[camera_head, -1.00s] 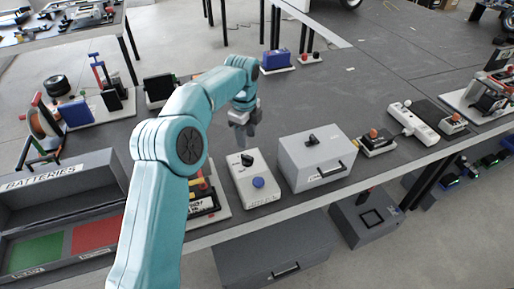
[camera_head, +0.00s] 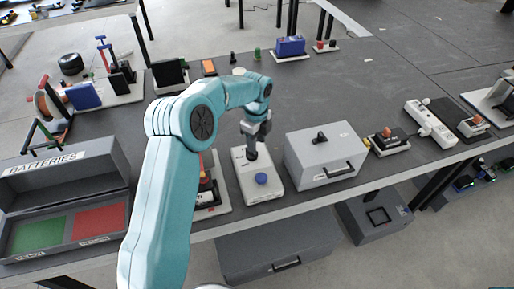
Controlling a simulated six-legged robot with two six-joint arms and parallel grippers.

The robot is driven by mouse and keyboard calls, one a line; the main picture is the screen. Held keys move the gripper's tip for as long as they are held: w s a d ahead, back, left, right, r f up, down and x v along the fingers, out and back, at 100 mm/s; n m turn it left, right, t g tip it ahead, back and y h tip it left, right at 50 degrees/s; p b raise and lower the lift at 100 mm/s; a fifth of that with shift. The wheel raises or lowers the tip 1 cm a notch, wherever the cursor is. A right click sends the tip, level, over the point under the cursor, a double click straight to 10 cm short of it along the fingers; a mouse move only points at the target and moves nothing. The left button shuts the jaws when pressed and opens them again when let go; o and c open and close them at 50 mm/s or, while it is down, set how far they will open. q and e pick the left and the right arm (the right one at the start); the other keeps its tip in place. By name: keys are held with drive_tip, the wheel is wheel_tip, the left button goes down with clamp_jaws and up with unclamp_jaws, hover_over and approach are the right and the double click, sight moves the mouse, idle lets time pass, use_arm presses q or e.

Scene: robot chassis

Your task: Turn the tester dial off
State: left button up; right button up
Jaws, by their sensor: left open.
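The tester (camera_head: 254,186) is a white box with a blue round button (camera_head: 261,178) near its front and a dark dial (camera_head: 250,154) toward its back. It stands on the grey bench near the front edge. My left gripper (camera_head: 251,147) points down right over the dial. The jaws are open, and the dial is partly hidden by them. I cannot tell whether the fingers touch the dial. My right gripper is not in view.
A grey box with a black knob and handle (camera_head: 322,155) stands just right of the tester. A battery case (camera_head: 64,183) is at left. A power strip (camera_head: 431,124) lies at right. The bench (camera_head: 350,85) is clear behind the grey box.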

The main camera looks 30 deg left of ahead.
use_arm(q)
drive_tip(key=f, duration=0.4)
drive_tip(key=shift+a+f+p, duration=0.1)
drive_tip(key=shift+a+p, duration=0.1)
drive_tip(key=shift+p, duration=0.1)
drive_tip(key=shift+d+f, duration=0.1)
drive_tip(key=shift+f, duration=0.35)
